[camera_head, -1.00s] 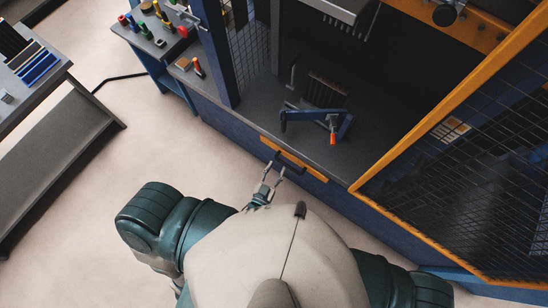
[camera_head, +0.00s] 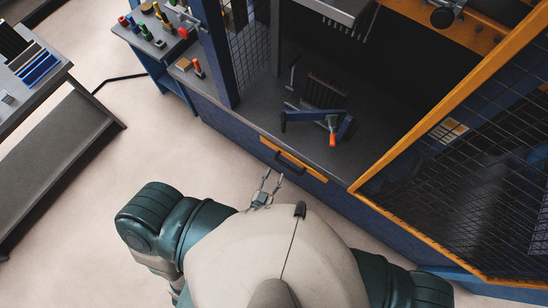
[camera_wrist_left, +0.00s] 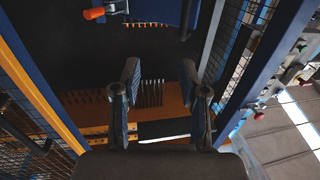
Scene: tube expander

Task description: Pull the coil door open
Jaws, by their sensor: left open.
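An orange-yellow panel (camera_head: 318,174) with a dark bar handle (camera_head: 291,159) is set in the blue front of the machine. A mesh door with an orange frame (camera_head: 440,99) stands open at the right; which of these is the coil door I cannot tell. My left gripper (camera_head: 272,176) is open and empty, in front of the panel. Its fingers point toward the handle, with a small gap between them in the picture. In the left wrist view the two fingers (camera_wrist_left: 160,68) are spread with nothing between them. My right gripper is out of sight.
Inside the machine is a blue clamp (camera_head: 305,116) with an orange-tipped lever (camera_head: 332,138). A side shelf (camera_head: 153,42) with coloured knobs and a table with blue blocks (camera_head: 40,70) stand at the left.

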